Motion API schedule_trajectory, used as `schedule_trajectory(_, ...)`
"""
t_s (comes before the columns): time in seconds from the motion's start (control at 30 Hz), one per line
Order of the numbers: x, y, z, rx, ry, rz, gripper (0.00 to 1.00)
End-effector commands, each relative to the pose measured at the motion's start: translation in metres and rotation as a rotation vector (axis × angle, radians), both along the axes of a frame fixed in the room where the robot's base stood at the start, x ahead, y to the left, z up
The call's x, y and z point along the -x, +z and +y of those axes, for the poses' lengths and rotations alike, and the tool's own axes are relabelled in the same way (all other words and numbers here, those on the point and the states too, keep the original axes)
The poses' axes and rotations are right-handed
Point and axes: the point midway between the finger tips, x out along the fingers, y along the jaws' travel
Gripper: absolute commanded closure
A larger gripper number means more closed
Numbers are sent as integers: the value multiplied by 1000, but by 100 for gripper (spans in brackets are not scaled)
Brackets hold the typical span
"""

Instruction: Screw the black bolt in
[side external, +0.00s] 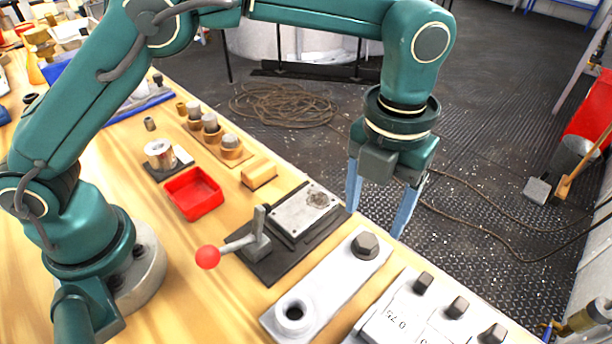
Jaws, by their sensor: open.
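The black bolt (365,245) shows a dark hex head at the far end of a pale plate (325,287); its shank is hidden. At the near end of this plate is a raised round collar (293,312) with an open dark hole. My gripper (375,222) points down with its two blue fingers apart and nothing between them. The fingertips appear just behind and above the bolt head in the picture; I cannot tell the exact gap.
To the left are a clamp fixture with a red-knobbed lever (208,257), a red tray (194,192) and a small wooden block (259,174). The bench edge runs close behind the plate.

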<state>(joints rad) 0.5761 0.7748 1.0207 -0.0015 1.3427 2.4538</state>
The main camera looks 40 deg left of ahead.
Motion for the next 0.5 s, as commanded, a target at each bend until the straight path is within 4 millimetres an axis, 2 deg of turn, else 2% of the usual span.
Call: schedule_trajectory(0.5, 0, -2, 0, 3, 1335, 3, 31)
